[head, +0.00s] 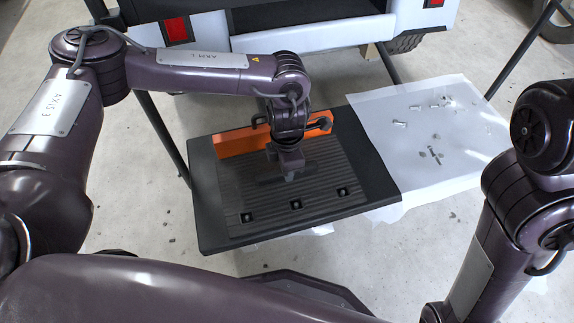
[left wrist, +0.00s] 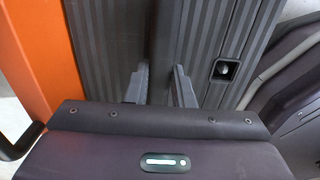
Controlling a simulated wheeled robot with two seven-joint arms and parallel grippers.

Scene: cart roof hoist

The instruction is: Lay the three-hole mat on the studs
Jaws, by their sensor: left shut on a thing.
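The dark ribbed mat (head: 315,190) lies over a black board (head: 375,185), with three square holes along its near edge. A small light stud shows inside each hole in the head view; one hole (left wrist: 225,70) with a stud end shows in the left wrist view. My left gripper (head: 288,172) points down at the mat's middle. Its fingers (left wrist: 160,88) are shut on a raised dark grip strip of the mat. I cannot tell whether the mat rests flat or hangs slightly above the board. My right gripper is out of view.
An orange block (head: 235,141) runs along the board's far side, close behind my left gripper. A white sheet (head: 430,125) with scattered small metal parts (head: 434,153) lies to the right. A white vehicle with red lights (head: 176,30) stands behind. Dark poles flank the board.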

